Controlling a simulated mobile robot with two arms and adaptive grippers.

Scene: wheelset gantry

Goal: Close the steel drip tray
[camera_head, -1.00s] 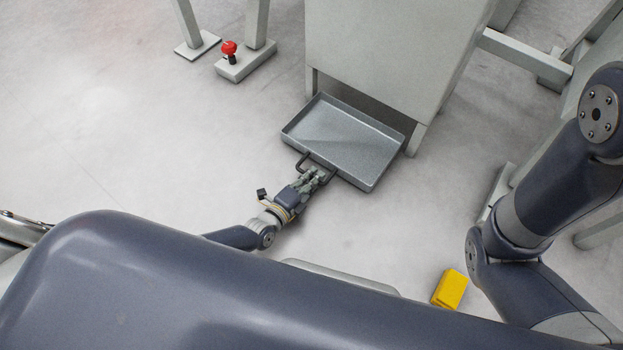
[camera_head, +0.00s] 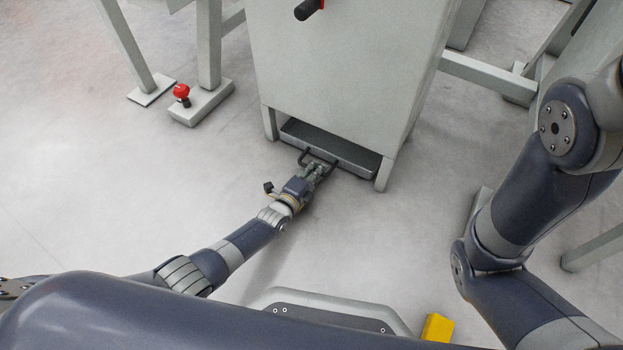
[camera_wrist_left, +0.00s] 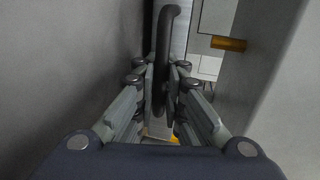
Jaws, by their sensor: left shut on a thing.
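The steel drip tray (camera_head: 335,149) is a shallow grey pan low under the big grey cabinet. Most of it is inside the cabinet's bottom opening, and its front part still shows between the cabinet's front legs. Its dark bar handle (camera_head: 306,156) is at the tray's front. My left gripper (camera_head: 318,168) is shut on the handle. In the left wrist view, the left gripper's fingers (camera_wrist_left: 161,88) sit on both sides of the dark handle bar (camera_wrist_left: 166,40). My right gripper is not in view; only the right arm shows at the right.
The grey cabinet (camera_head: 345,65) stands over the tray. A yellow block (camera_head: 437,327) lies near my base. The floor left of my left arm is clear.

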